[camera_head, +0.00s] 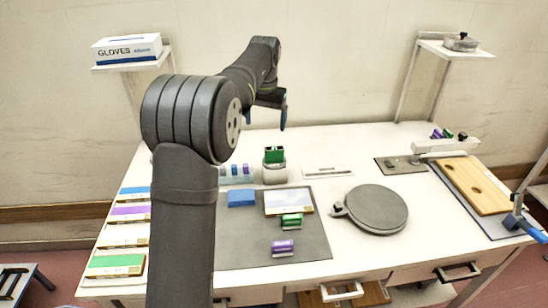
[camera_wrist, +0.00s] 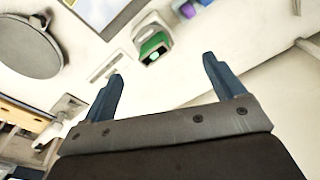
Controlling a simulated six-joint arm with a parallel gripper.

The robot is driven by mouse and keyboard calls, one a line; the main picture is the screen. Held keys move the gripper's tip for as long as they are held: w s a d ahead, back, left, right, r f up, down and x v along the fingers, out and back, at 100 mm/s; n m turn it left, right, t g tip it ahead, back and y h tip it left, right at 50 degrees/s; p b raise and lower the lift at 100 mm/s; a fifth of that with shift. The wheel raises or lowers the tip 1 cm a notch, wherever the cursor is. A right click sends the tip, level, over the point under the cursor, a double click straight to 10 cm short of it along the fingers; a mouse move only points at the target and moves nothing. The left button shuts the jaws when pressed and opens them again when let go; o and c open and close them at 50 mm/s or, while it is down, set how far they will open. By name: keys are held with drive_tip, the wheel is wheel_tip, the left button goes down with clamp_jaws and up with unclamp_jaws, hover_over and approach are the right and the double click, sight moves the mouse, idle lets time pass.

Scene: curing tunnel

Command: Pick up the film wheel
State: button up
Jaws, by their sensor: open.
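I cannot make out a film wheel for certain. A round grey disc (camera_head: 376,209) with a small dark knob lies flat on the right half of the table. It also shows at the upper left of the wrist view (camera_wrist: 28,48). A white holder (camera_head: 274,174) with a green piece (camera_head: 274,155) stands near the table's back, and the green piece also shows beyond my fingers in the wrist view (camera_wrist: 153,44). My gripper (camera_wrist: 163,70) is open and empty, raised above the table's back edge, apart from everything. It is partly seen in the head view (camera_head: 266,122).
A grey mat (camera_head: 240,255) holds a blue block (camera_head: 241,198), a framed plate (camera_head: 289,202), and green (camera_head: 291,221) and purple (camera_head: 282,248) pieces. A wooden board (camera_head: 474,185) lies at right. Shelves carry a glove box (camera_head: 128,48) and a small metal item (camera_head: 461,42).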

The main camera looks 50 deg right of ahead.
sight(274, 148)
drive_tip(key=s+d+r+n, duration=0.1)
drive_tip(key=d+r+n, duration=0.2)
drive_tip(key=n, duration=0.2)
drive_tip(key=f, duration=0.5)
drive_tip(key=d+f, duration=0.1)
drive_tip(key=f, duration=0.5)
drive_tip(key=w+f, duration=0.1)
drive_tip(key=f, duration=0.5)
drive_tip(key=shift+w+d, duration=0.1)
drive_tip(key=shift+d, duration=0.15)
drive_tip(key=shift+r, duration=0.1)
drive_tip(key=c, duration=1.2)
